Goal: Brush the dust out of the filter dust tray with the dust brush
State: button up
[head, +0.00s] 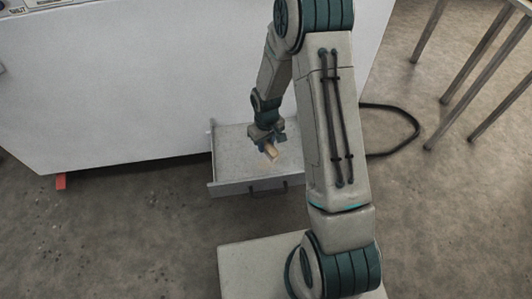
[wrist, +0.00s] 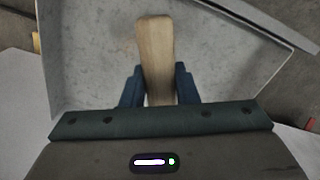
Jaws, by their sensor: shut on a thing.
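The filter dust tray (head: 233,187) is a grey open drawer standing out from the foot of the white machine. My gripper (head: 266,136) is over the inside of the tray. It is shut on the wooden handle of the dust brush (head: 270,151). In the wrist view the pale wooden brush (wrist: 156,50) stands between the two dark fingers of my gripper (wrist: 158,88). The brush's bristles are hidden, so I cannot tell whether they touch the tray floor. The tray's speckled floor (wrist: 95,60) shows behind the brush. A faint tan patch, possibly dust, lies near the brush in the head view.
The white machine panel (head: 130,80) rises behind the tray. A black cable (head: 410,125) loops on the floor right of the tray. Metal table legs (head: 470,85) stand at the upper right. The concrete floor (head: 110,240) at the left front is clear.

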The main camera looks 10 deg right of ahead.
jog(key=shift+f+b, duration=0.35)
jog(key=shift+f, duration=0.2)
